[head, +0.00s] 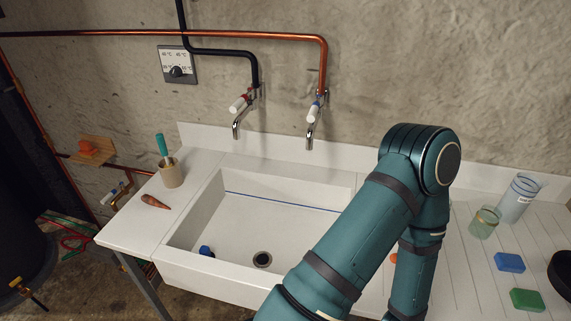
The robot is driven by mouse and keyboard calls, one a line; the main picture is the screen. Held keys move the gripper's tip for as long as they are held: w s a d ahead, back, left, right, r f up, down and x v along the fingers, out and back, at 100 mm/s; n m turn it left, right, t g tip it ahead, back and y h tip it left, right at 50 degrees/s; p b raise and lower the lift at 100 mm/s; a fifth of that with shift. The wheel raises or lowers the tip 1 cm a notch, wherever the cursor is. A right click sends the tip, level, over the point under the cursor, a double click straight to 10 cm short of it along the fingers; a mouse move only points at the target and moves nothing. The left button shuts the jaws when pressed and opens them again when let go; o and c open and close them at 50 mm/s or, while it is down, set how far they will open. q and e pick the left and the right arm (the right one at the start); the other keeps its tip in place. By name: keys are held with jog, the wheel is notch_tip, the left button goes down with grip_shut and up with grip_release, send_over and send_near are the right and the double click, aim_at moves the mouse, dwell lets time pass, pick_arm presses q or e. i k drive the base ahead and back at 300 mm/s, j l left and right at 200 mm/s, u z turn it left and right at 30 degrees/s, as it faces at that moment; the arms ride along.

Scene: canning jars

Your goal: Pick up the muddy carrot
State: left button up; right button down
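A brown, dirty-looking carrot (155,202) lies on the white counter left of the sink, in front of a beige cup. Its thick end points to the left and back. No gripper is near it. My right arm crosses the right part of the head view, with its elbow raised over the sink's right side and its forearm running down out of the picture. Neither my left gripper nor my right gripper is in view.
A white sink (190,228) holds a small blue object (206,251). The beige cup (171,174) holds a teal-handled tool. Two taps overhang the sink. On the right drainboard are a greenish glass (485,222), a clear jar (518,198), a blue block (509,262) and a green block (527,299).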

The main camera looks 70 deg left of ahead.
aim_at(146, 199)
jog(key=u, duration=0.5)
jog(key=l+u, duration=0.1)
jog(key=u, duration=1.35)
jog(key=k+u, duration=0.1)
jog(key=u, duration=0.35)
jog(key=i+u, duration=0.15)
jog(key=u, duration=0.7)
